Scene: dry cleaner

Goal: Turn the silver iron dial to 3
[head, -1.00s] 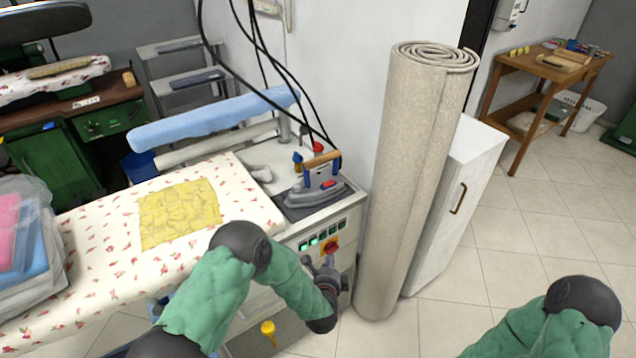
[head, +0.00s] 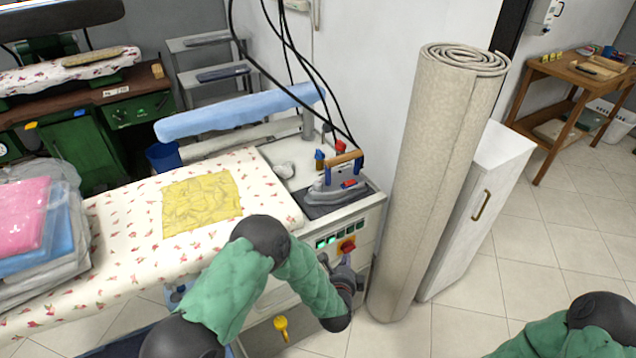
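The silver iron (head: 332,190) with a wooden handle rests on a dark pad at the right end of the ironing table. I cannot make out a numbered dial on it at this size. Below it, the table's front panel carries a red rotary knob (head: 347,247) beside a row of green-lit switches (head: 328,241). My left gripper (head: 344,268) is just below the red knob, close to the panel. I cannot tell whether it touches the knob or how far its fingers are apart. My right arm shows at the bottom right, its gripper out of frame.
The ironing table's floral cover (head: 125,235) holds a yellow cloth (head: 200,203). A tall rolled carpet (head: 440,170) and a white cabinet (head: 480,210) stand close on the right. Black cables (head: 290,60) hang above the iron. A yellow funnel-shaped part (head: 281,327) is below the panel.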

